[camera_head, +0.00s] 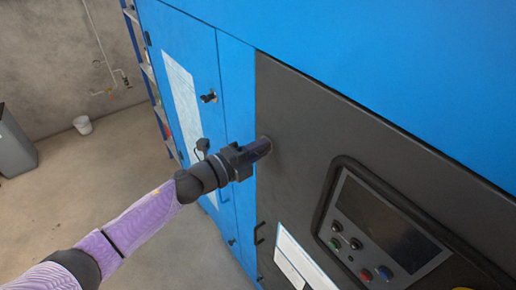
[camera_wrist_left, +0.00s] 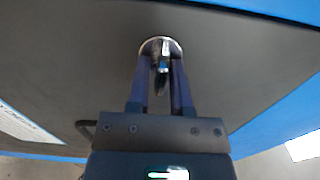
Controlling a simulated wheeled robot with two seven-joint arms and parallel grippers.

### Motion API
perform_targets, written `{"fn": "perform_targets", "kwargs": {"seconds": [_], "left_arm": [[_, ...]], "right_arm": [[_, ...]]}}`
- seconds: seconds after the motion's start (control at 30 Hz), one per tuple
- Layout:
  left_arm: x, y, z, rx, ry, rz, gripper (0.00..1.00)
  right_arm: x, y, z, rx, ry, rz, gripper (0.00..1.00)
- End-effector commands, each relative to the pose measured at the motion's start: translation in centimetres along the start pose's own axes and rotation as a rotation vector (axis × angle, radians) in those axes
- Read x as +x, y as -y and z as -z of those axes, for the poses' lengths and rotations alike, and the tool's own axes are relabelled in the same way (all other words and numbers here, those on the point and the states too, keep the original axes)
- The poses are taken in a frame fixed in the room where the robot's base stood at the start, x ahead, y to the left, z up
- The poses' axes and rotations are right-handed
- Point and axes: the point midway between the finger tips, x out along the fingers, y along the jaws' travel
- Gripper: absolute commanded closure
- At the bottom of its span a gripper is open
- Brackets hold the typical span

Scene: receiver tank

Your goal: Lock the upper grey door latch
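The upper grey door latch (camera_wrist_left: 162,66) shows in the left wrist view as a small metallic and dark lever on a round light-rimmed base. The base sits on the dark grey door (camera_head: 300,120). My left gripper (camera_head: 266,146) reaches the door near its upper left edge and hides the latch in the head view. In the left wrist view, the fingers of my left gripper (camera_wrist_left: 162,72) stand on either side of the lever. A gap shows between them, so they look open around it. Contact with the lever is not clear.
A control panel (camera_head: 385,235) with buttons is set in the grey door at right. A black handle (camera_head: 259,233) sits lower on that door. A blue door (camera_head: 185,70) with a black latch (camera_head: 208,97) is at left. Open floor (camera_head: 125,150) lies left.

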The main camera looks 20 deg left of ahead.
Motion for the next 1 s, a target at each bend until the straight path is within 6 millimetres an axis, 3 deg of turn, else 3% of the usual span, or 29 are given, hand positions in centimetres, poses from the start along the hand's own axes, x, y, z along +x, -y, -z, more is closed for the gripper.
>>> {"fn": "perform_targets", "kwargs": {"seconds": [0.03,0.1,0.43,0.57,0.8,1.0], "left_arm": [[0.0,-0.1,0.0,-0.001,-0.001,-0.002,0.66],[0.0,-0.1,0.0,-0.001,-0.001,-0.002,0.51],[-0.4,-0.1,0.0,-0.001,0.001,-0.001,0.51],[-2.5,-0.2,0.0,0.0,0.0,-0.004,0.51],[-8.1,-0.4,0.1,-0.003,-0.001,-0.005,0.51],[-9.9,-0.1,0.0,-0.002,-0.001,-0.002,0.51]], "right_arm": [[0.0,0.0,0.0,0.0,0.0,0.0,0.41],[0.0,0.0,0.0,0.0,0.0,0.0,0.41],[0.1,0.0,0.0,0.0,0.0,0.0,0.41],[0.3,0.0,0.0,0.0,0.0,0.0,0.41],[1.2,0.0,-0.2,-0.001,0.001,0.0,0.41],[1.4,0.0,-0.2,-0.002,0.002,-0.001,0.41]]}}
